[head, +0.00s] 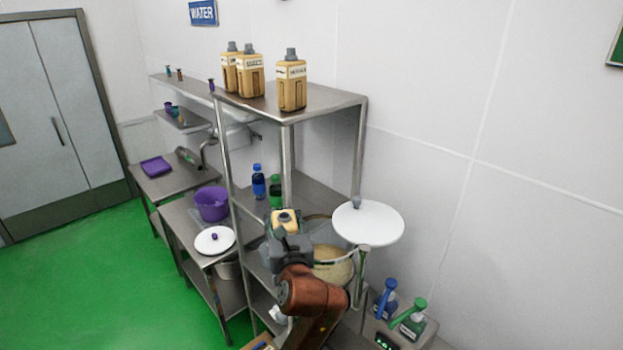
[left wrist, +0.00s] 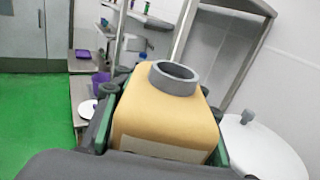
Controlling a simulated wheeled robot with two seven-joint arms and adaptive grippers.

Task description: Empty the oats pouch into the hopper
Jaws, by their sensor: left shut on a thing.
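The oats pouch (head: 285,220) is a tan, squarish container with a grey neck. In the left wrist view the pouch (left wrist: 165,115) fills the middle, with its round grey neck uncapped and pointing up; its label is mostly cut off. My left gripper (head: 289,241) is shut on it, with a finger at each side. The hopper (head: 334,266) is a round vessel with a pale beige inside, just right of and behind my gripper and partly hidden by my arm. The pouch is upright, beside the hopper's rim in the picture. My right gripper is not in view.
A white round lid (head: 368,222) stands beside the hopper. A steel shelf rack (head: 325,98) rises behind, with several tan jugs (head: 291,82) on top. Blue and green bottles (head: 259,183) stand on its middle shelf. Spray bottles (head: 412,318) stand at lower right. The green floor (head: 80,275) is clear.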

